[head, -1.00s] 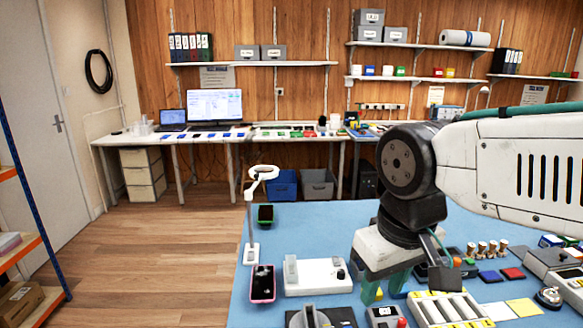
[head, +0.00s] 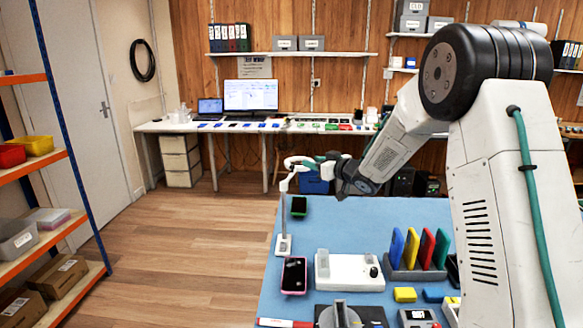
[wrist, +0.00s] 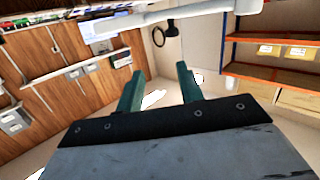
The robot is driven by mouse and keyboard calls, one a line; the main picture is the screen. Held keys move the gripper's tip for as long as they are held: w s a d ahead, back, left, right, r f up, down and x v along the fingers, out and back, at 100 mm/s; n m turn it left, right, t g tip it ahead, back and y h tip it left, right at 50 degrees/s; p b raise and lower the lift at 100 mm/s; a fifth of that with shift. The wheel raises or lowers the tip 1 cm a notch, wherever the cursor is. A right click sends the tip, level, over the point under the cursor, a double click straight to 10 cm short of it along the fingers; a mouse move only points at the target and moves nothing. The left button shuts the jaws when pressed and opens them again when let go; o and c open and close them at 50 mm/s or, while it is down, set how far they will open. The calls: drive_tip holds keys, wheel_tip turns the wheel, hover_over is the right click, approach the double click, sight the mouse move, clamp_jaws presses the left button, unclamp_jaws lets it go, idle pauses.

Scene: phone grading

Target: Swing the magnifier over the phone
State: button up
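The magnifier (head: 285,212) is a thin white stand on a small base at the table's left edge, with its white head at the top. A white bar (wrist: 170,17), apparently part of the magnifier, crosses beyond the fingertips.
The blue table (head: 385,213) holds a white device (head: 347,273) right of the pink phone. A rack of coloured upright pieces (head: 420,250) stands further right. An orange shelf (head: 40,230) stands at far left, with open floor between.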

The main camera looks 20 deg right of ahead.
sight(292, 166)
drive_tip(key=w+a+f+y, duration=0.1)
drive_tip(key=w+a, duration=0.1)
drive_tip(key=w+a+f+y, duration=0.1)
drive_tip(key=w+a, duration=0.1)
drive_tip(key=w+a+f+n+y, duration=0.1)
drive_tip(key=w+a, duration=0.1)
drive_tip(key=w, duration=0.1)
drive_tip(key=shift+f, duration=0.15)
drive_tip(key=shift+c, duration=0.4)
clamp_jaws()
